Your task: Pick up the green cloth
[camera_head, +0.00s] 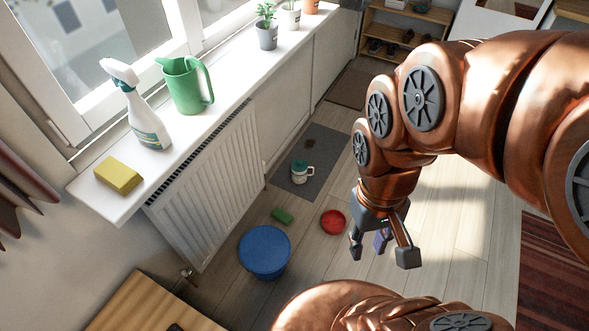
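A small green piece (282,215), the only thing here that could be the green cloth, lies flat on the wooden floor beyond the blue bucket. It is too small to tell whether it is cloth or sponge. My gripper (381,252) hangs above the floor at the right of it, fingers pointing down and spread apart. Nothing is held between the fingers. A purple thing (382,240) shows partly behind the fingers, apparently lower down.
A blue bucket (265,252) and a red round thing (333,221) stand near the green piece. A white-and-green mug (301,172) is on a grey mat (318,143). The radiator (210,185) and windowsill (111,203) bound the left; a wooden top (150,301) is at lower left.

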